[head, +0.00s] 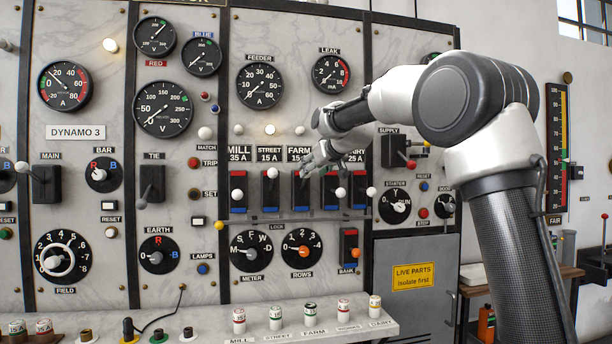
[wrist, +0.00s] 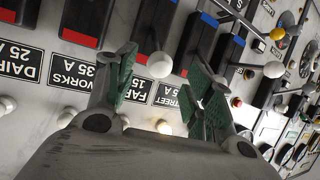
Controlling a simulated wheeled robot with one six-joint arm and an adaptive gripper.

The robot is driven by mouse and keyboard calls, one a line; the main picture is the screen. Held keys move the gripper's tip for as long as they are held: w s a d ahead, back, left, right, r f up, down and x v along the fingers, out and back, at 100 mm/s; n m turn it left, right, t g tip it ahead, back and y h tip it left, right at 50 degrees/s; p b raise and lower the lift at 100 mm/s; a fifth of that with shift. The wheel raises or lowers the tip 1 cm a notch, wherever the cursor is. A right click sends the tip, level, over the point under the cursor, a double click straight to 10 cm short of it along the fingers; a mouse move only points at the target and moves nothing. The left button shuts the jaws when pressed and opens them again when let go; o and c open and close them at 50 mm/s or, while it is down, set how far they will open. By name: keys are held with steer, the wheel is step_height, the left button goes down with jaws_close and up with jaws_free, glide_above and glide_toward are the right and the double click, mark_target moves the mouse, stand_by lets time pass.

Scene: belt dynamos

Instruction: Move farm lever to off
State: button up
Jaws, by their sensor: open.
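The farm switch (head: 301,197) is a dark block with a red upper end and a blue lower end, third in a row of labelled switches. Its white ball knob appears near the upper, red end, close to my gripper (head: 312,164). In the wrist view, which is turned nearly upside down, the white knob (wrist: 159,64) sits between the two green-padded fingers of my gripper (wrist: 163,55). The fingers are open, one on each side, with gaps to the knob. The FARM 15 A label (wrist: 124,90) is partly hidden by a finger.
The street switch (head: 271,195) is close on the left with its knob up; the works switch (head: 331,195) is close on the right with its knob lower. The mill knob (head: 237,194) is also low. A shelf (head: 270,330) with labelled fuses stands below.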

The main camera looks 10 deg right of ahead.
mark_target(304, 180)
steer(key=x, duration=0.5)
steer(key=shift+f, duration=0.1)
steer(key=shift+c, duration=0.2)
jaws_close()
